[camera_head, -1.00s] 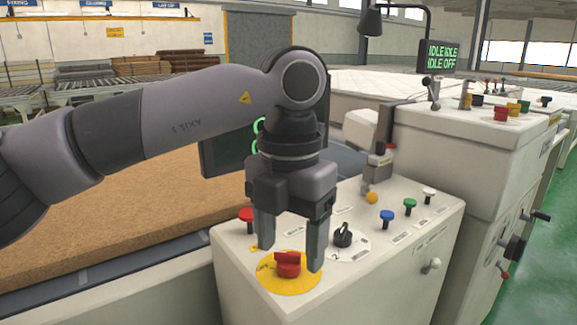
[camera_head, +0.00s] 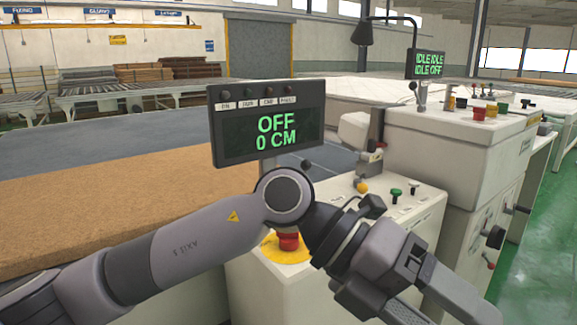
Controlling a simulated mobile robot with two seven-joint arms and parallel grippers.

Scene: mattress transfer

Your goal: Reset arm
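My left arm comes in from the left across the front of the white control box (camera_head: 262,296). Its gripper (camera_head: 446,310) is in the lower right, turned towards the bottom right, with its two fingers apart and nothing seen between them. The fingertips are at or past the bottom edge of the picture. The red emergency knob (camera_head: 289,241) on its yellow disc is partly hidden behind my arm. My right gripper is not in view.
A display (camera_head: 268,124) reading "OFF 0 CM" stands behind my arm. A brown mattress slab (camera_head: 120,208) lies on the left. A taller white console (camera_head: 445,150) with coloured buttons stands at the right, beside the green floor (camera_head: 535,255).

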